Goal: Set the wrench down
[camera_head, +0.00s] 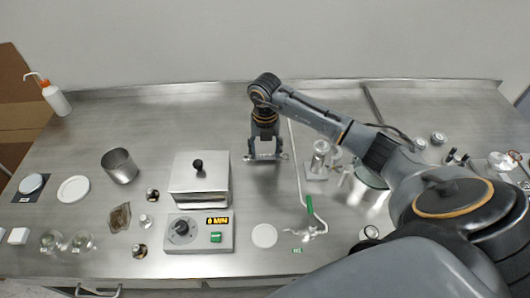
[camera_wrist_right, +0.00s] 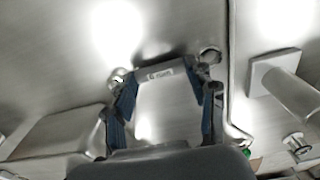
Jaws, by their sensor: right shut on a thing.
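My right gripper (camera_head: 266,154) reaches down over the back of the steel bench, behind and to the right of the square box with the black knob. It is shut on the wrench, a grey metal bar with a pale size label (camera_wrist_right: 160,72) between the blue finger pads in the right wrist view. The wrench's ends stick out past both fingers. In the head view the wrench (camera_head: 262,158) shows only as a small bar at the fingertips. It is at or close above the bench; I cannot tell if it touches. My left gripper is out of view.
The lidded box (camera_head: 200,185) and the control unit reading 0 MIN (camera_head: 199,233) stand front-left. Bare bench (camera_head: 200,120) spreads left of the gripper.

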